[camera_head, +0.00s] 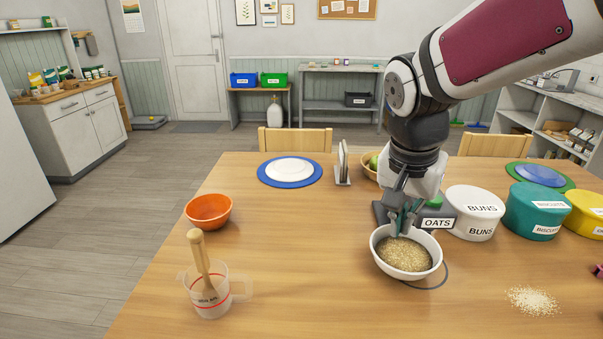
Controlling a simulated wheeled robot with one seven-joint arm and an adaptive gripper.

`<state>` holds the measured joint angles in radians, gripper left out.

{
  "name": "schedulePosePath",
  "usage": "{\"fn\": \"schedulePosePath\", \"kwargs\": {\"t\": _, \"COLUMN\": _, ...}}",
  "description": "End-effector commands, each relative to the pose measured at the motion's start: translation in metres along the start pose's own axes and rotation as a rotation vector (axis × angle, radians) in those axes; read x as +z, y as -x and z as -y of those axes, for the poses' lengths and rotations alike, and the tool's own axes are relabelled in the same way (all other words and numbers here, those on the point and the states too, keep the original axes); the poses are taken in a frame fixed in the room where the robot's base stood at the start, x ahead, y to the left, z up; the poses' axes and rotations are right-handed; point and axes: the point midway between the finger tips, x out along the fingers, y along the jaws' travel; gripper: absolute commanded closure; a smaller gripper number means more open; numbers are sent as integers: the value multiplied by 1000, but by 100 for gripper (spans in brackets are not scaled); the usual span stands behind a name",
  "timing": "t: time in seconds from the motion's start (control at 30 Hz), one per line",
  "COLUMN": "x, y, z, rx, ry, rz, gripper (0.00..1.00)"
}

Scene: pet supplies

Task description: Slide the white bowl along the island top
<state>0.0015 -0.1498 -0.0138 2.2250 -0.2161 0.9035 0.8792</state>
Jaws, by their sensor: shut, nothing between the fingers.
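The white bowl (376,254) stands upright on the wooden island top (300,275), right of the middle. It holds a tan, grainy fill. A thin dark ring outline shows on the top under and to the right of the bowl. My gripper (402,232) points down at the bowl's far side, with its fingers together and nothing held between them. The fingertips overlap the far rim in the picture; I cannot tell whether they touch the bowl or are inside it.
An orange bowl (208,212) and a measuring jug (212,297) with a wooden tool stand left. Behind are an OATS box (437,222), a BUNS tub (474,215) and a teal tub (533,212). Spilled grains (532,300) lie at right. The top between jug and white bowl is clear.

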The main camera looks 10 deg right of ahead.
Motion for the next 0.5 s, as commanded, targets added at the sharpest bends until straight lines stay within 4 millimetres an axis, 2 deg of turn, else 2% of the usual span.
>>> {"fn": "schedulePosePath", "kwargs": {"t": 0.27, "x": -46, "y": -46, "z": 27, "rx": 121, "ry": -351, "rz": -9, "gripper": 100}}
{"fn": "schedulePosePath", "kwargs": {"t": 0.5, "x": -71, "y": -105, "z": 44, "rx": 202, "ry": -636, "rz": -51, "gripper": 100}}
